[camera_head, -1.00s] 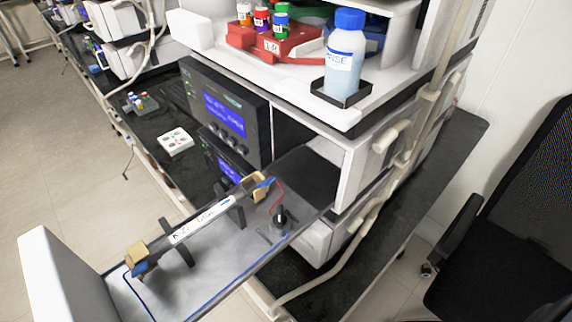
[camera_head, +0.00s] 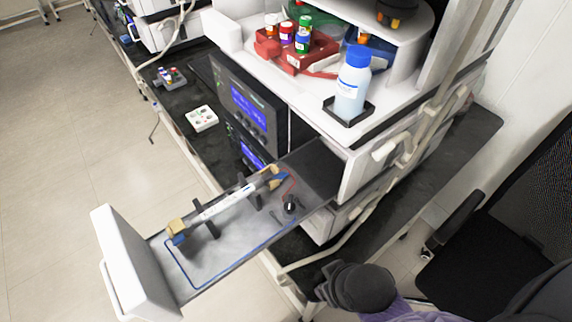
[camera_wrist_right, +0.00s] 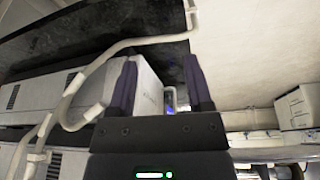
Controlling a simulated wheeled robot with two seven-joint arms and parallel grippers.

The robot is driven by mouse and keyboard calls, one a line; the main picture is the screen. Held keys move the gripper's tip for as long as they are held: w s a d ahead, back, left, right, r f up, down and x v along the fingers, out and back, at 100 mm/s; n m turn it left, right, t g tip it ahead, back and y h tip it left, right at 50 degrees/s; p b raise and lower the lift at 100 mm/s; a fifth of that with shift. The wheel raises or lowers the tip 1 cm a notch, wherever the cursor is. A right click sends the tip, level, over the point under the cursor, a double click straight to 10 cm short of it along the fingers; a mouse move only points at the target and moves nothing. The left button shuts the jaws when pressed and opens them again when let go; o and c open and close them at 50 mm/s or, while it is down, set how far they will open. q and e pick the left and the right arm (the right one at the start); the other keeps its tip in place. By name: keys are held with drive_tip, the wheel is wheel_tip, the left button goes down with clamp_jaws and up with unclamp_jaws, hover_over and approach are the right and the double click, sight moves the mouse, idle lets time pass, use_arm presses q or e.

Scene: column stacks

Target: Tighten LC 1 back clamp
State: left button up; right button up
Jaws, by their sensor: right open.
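The white labelled column (camera_head: 225,203) lies in the pulled-out tray (camera_head: 240,245), seen in the head view. Two dark clamps hold it: the back clamp (camera_head: 245,187) near the instrument and the front clamp (camera_head: 209,224) nearer the tray's white front panel. Yellowish fittings with blue parts are at both column ends. My right arm comes in at the bottom right of the head view, apart from the tray; its fingers are not clear there. In the right wrist view my right gripper (camera_wrist_right: 160,62) is open and empty. My left gripper is not in view.
A blue-capped bottle (camera_head: 352,82) and a red vial rack (camera_head: 297,58) stand on the shelf above. A pale hose (camera_head: 345,245) runs beside the bench edge. A black chair (camera_head: 500,235) stands at the right. A white block (camera_head: 201,118) lies on the bench.

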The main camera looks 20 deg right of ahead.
wheel_tip(320, 180, up, 6)
drive_tip(key=w+t+p, duration=0.1)
drive_tip(key=w+t, duration=0.1)
drive_tip(key=n+t+y, duration=0.2)
drive_tip(key=t+y, duration=0.4)
drive_tip(key=t, duration=0.6)
approach(283, 175)
drive_tip(key=x, duration=0.5)
drive_tip(key=b+x, duration=0.1)
drive_tip(key=x, duration=0.4)
drive_tip(key=shift+w+f, duration=0.1)
drive_tip(key=shift+f, duration=0.1)
clamp_jaws()
